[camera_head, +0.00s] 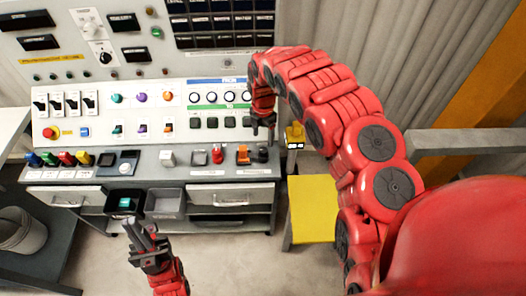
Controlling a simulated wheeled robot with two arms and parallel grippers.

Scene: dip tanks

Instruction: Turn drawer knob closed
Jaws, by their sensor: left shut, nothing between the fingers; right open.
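The console desk has a white drawer (230,195) with a bar handle below its right part, and another white drawer (66,200) at the left. Both look closed or nearly so. Which part is the drawer knob I cannot tell for sure. My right gripper (263,122) is open and points down at the console's right end, above a small dark knob-like item (262,154) on the desk edge. They look apart. My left gripper (137,228) is shut and empty, low in front of the console, below two dark open bins.
The dark bins (165,203) stick out between the drawers. Red, orange and grey items (217,153) stand along the desk. A yellow stool (312,208) is right of the console. A bucket (20,232) stands at far left. The floor in front is clear.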

